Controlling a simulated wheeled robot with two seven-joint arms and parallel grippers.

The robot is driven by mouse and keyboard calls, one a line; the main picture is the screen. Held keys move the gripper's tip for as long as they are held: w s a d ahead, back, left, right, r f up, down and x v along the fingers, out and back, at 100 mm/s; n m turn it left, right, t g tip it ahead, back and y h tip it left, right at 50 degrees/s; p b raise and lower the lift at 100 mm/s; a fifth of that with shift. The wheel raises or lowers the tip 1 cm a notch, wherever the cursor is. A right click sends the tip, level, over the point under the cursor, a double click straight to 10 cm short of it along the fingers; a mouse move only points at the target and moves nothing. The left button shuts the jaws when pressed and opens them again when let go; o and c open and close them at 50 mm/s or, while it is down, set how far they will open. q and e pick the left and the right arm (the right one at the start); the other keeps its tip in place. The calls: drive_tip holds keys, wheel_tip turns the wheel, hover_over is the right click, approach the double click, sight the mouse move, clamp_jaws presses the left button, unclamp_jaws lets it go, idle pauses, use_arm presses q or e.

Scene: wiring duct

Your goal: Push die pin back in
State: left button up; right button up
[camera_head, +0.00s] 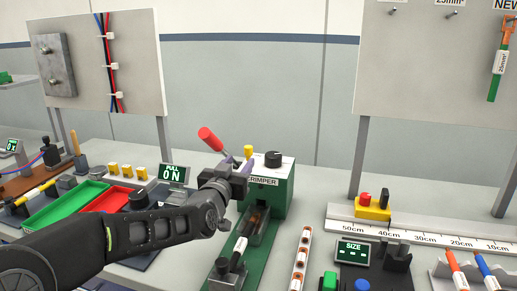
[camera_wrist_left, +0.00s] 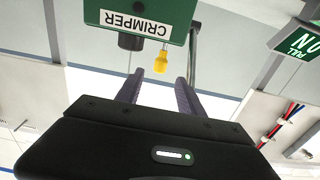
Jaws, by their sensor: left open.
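The green crimper (camera_head: 276,192) with a white top and a black knob stands on the bench. A yellow-headed pin (camera_head: 248,151), probably the die pin, sticks out at its left side. In the left wrist view, where things appear upside down, the pin (camera_wrist_left: 161,60) shows beside the crimper (camera_wrist_left: 150,17). My left gripper (camera_head: 237,162) is at the crimper's upper left. In the wrist view its fingers (camera_wrist_left: 159,88) are apart, with the pin's head beyond them and between their lines. No contact shows. How far the pin sticks out is unclear. My right gripper is not in view.
A red-handled lever (camera_head: 211,139) rises just behind my left gripper. A PULL ON display (camera_head: 173,175) and green and red trays (camera_head: 66,203) lie to the left. A length ruler (camera_head: 425,236) and a SIZE display (camera_head: 353,251) are to the right.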

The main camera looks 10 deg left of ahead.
sight(247, 152)
use_arm(q)
drive_tip(key=shift+s, duration=0.15)
drive_tip(key=shift+w+d+p, duration=0.15)
drive_tip(key=shift+w+p, duration=0.2)
drive_tip(key=shift+w, duration=1.65)
drive_tip(key=shift+w+d+p, duration=0.1)
drive_tip(key=shift+w+p, duration=0.25)
drive_tip(key=shift+w, duration=1.6)
clamp_jaws()
